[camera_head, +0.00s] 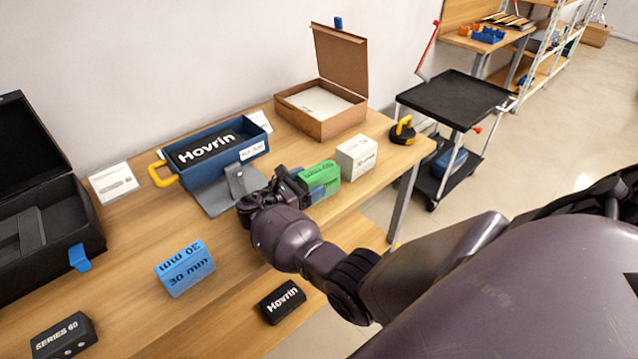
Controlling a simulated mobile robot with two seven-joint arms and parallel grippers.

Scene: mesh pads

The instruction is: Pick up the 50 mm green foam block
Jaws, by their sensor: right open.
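The green foam block (322,172), with partly readable dark lettering, stands on the wooden table near its right end. My right gripper (302,184) is open, low over the table at the left side of the green block. One dark finger is close to the block's near left face; whether it touches, or whether the block lies between the fingers, I cannot tell. The gripper hides part of the block's lower left. My left gripper is not in view.
A white block (357,157) stands close right of the green one. A blue Hovrin bin (214,184) and grey bracket (213,205) are to the left. An open cardboard box (352,122) is behind. A blue 30 mm block (184,268) and black Hovrin block (282,302) lie nearer.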

